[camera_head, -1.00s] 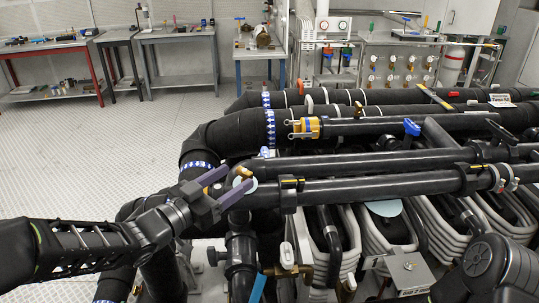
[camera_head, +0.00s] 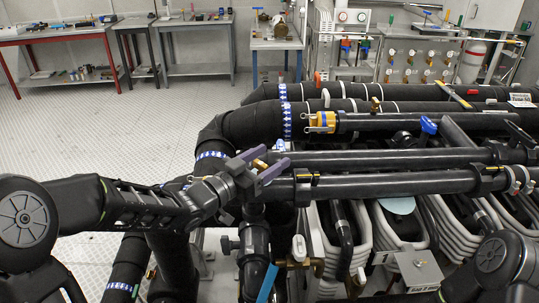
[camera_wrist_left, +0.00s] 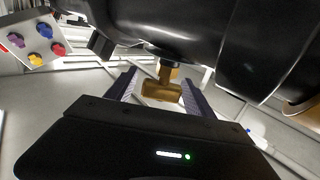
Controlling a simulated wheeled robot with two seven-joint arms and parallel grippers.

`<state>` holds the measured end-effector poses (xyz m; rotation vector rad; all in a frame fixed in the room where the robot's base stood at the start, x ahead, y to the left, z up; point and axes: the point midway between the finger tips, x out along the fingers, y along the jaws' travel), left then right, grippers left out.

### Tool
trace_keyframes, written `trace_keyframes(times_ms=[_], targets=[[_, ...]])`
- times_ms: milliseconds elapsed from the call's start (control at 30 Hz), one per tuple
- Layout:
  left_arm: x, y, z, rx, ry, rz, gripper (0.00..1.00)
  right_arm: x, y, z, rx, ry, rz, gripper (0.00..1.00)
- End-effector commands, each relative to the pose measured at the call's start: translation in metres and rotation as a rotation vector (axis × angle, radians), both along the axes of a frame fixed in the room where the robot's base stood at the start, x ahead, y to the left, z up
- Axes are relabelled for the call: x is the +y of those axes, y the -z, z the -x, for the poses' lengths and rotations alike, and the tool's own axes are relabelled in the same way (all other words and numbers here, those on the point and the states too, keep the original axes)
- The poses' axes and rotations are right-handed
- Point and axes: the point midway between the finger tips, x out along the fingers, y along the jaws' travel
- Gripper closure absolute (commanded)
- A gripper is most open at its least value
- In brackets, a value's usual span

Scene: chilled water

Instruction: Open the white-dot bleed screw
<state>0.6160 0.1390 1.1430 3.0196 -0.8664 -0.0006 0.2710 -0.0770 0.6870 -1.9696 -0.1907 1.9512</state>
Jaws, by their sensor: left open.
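A brass bleed screw with a T-shaped head (camera_wrist_left: 162,90) hangs under a black pipe (camera_wrist_left: 165,30) in the left wrist view. My left gripper (camera_wrist_left: 159,92) is open, with one purple finger on each side of the screw's head. A gap shows on both sides, and contact cannot be made out. In the head view my left gripper (camera_head: 271,163) is at the left end of the front black pipes, with a bit of brass (camera_head: 261,166) between its fingers. I cannot make out a white dot on this screw. My right gripper is not in view.
Thick black pipes (camera_head: 400,182) run to the right of the left gripper. A white-handled valve (camera_head: 299,247) and a grey box (camera_head: 417,270) sit below them. A panel with coloured knobs (camera_wrist_left: 30,40) shows in the left wrist view. The floor (camera_head: 100,140) at left is open.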

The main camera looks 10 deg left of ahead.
Motion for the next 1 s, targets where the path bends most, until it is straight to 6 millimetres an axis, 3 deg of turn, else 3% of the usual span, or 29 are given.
trace_keyframes(times_ms=[333,1000], targets=[[-0.0022,0.0002,-0.0041,0.000,-0.001,0.000,0.39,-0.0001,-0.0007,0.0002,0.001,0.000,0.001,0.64],[-0.0021,0.0002,-0.0040,0.000,-0.001,0.000,0.94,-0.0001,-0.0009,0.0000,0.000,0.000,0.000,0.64]])
